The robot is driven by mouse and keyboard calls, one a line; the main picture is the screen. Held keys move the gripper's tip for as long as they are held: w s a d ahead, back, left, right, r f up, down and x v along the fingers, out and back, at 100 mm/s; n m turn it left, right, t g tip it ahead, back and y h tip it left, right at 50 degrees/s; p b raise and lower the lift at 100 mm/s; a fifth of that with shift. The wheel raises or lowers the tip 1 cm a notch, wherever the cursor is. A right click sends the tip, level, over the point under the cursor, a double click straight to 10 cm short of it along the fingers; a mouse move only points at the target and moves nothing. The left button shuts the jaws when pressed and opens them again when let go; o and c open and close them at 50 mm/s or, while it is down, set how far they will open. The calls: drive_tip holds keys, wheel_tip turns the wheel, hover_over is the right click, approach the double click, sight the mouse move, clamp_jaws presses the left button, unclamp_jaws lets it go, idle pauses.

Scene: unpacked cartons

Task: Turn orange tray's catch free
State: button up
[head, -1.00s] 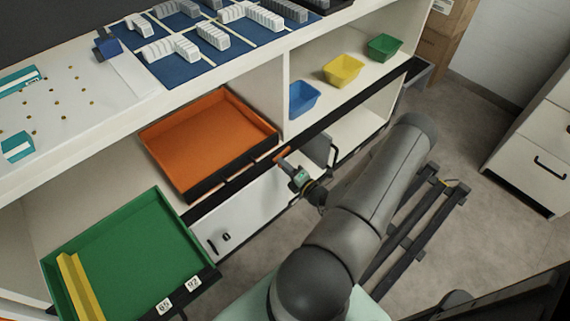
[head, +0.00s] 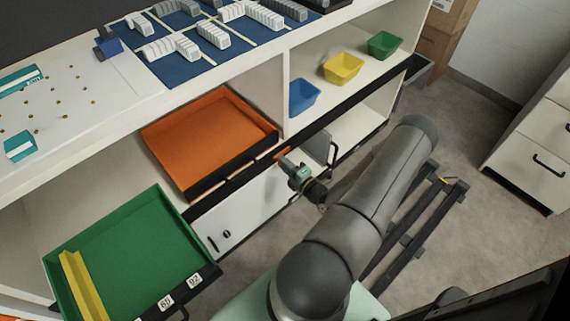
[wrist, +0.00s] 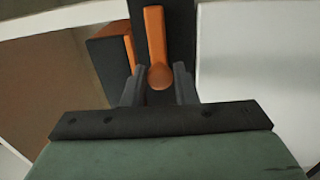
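The orange tray (head: 215,135) sits on the shelf at centre left in the head view, with a dark front edge. Its catch is an orange lever (wrist: 156,38) with a rounded end in the wrist view, lying against a dark strip. In the head view a small orange bit of the catch (head: 283,154) shows just beyond my gripper (head: 287,162). In the wrist view my gripper (wrist: 157,92) is open, one finger on each side of the lever's rounded end. I cannot tell whether either finger touches it.
A green tray (head: 130,240) with a yellow bar sticks out at lower left. Blue (head: 304,96), yellow (head: 342,68) and green bins (head: 384,45) stand on the shelf at right. A white door (head: 245,212) lies below the orange tray. Open floor (head: 465,245) lies at right.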

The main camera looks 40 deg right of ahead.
drive_tip(key=o, duration=0.3)
drive_tip(key=shift+o, duration=0.2)
drive_tip(key=s, duration=1.7)
drive_tip(key=shift+s+d+p, duration=0.2)
drive_tip(key=shift+s+p, duration=0.1)
drive_tip(key=shift+p, duration=0.1)
